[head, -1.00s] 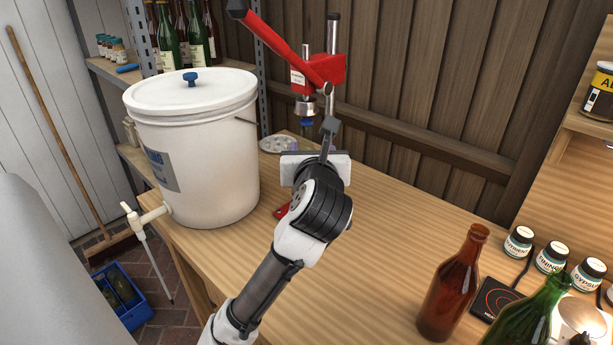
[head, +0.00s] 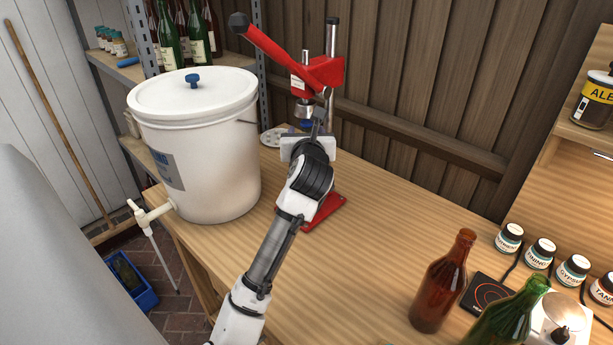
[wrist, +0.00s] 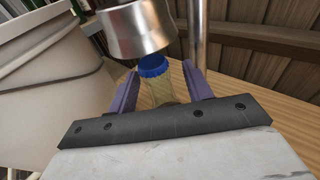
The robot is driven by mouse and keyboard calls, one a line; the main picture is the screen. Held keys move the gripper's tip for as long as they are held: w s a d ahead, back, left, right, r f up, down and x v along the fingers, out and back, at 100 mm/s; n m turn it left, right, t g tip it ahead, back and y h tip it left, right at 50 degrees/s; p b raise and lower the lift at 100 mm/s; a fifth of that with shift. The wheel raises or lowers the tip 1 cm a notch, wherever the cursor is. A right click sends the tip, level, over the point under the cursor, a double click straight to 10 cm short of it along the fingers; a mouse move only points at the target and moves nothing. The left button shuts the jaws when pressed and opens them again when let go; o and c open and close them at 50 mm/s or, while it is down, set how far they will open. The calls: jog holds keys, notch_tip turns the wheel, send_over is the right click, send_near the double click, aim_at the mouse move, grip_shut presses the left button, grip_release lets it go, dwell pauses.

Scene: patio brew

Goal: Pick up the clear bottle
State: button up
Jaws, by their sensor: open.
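The clear bottle (wrist: 160,88) with a blue cap (wrist: 153,65) stands under the metal bell of the red bench capper (head: 325,72). In the wrist view it is between the two purple fingers of my gripper (wrist: 160,85), which are apart on either side of it. I cannot tell whether either finger touches it. In the head view my gripper (head: 308,128) is at the capper, and my arm hides most of the bottle. The capper's bell (wrist: 136,30) is just above the cap.
A large white bucket (head: 200,150) with a tap stands left of my arm. A brown bottle (head: 442,285), a green bottle (head: 505,318), a small scale (head: 488,292) and several labelled jars (head: 540,252) are at the right. The table (head: 385,225) between is mostly clear.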

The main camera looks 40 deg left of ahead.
grip_shut()
dwell(1.3)
jog(key=shift+r, duration=0.1)
